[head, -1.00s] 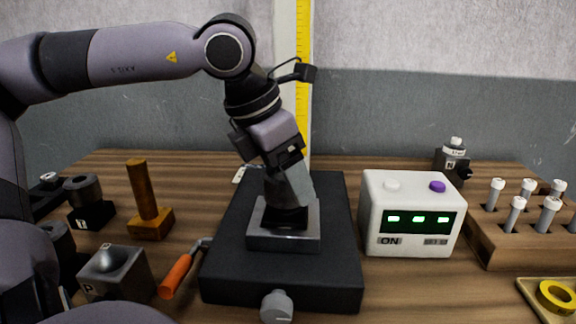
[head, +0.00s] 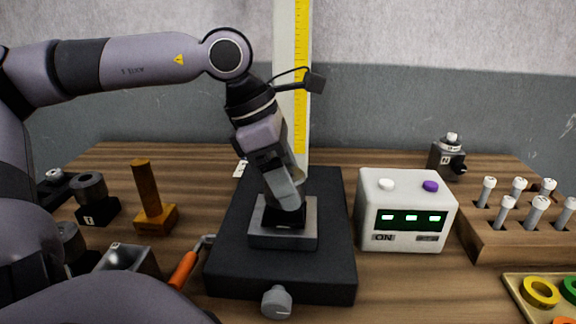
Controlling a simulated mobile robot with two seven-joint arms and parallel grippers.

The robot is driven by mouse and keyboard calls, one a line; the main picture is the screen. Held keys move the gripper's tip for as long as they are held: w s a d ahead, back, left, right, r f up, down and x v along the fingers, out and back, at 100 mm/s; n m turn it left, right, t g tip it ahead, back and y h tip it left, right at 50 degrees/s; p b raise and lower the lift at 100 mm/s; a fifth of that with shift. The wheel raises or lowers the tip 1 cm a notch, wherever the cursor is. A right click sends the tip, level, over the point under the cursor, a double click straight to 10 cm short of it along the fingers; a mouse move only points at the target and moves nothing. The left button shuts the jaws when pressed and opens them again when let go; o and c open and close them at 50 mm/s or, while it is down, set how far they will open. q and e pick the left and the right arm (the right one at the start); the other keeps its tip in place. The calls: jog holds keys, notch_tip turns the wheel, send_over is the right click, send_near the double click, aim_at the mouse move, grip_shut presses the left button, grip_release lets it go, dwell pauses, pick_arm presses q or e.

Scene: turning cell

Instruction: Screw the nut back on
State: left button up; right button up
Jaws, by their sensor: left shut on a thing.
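My left gripper (head: 286,208) points down and a little right over the grey square block (head: 270,238) on the black base plate (head: 235,275). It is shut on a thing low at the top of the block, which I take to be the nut. The fingers hide the nut and any thread, so I cannot tell how it sits. A small tan sliver shows behind the gripper's right side. My right gripper is not in view.
A white box (head: 407,205) with green displays stands close right. A wooden rack (head: 500,237) of white-capped pins and a tray (head: 520,295) with coloured rings are further right. A wooden post (head: 147,190), an orange-handled tool (head: 185,268) and dark blocks lie left.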

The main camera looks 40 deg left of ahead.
pick_arm(q)
jog(key=m+p, duration=0.1)
jog(key=m, duration=0.1)
jog(key=m+g+p, duration=0.1)
jog(key=m, duration=0.1)
jog(key=shift+w+a+r+h+p, duration=0.1)
jog(key=shift+a+r+h+p, duration=0.1)
jog(key=shift+h+p, duration=0.15)
jog(key=shift+m+g, duration=0.3)
jog(key=shift+m, duration=0.2)
jog(key=shift+f, duration=0.1)
jog(key=shift+m, duration=0.6)
jog(key=shift+m+g+h+p, duration=0.3)
jog(key=shift+m+g, duration=0.3)
jog(key=shift+m, duration=0.5)
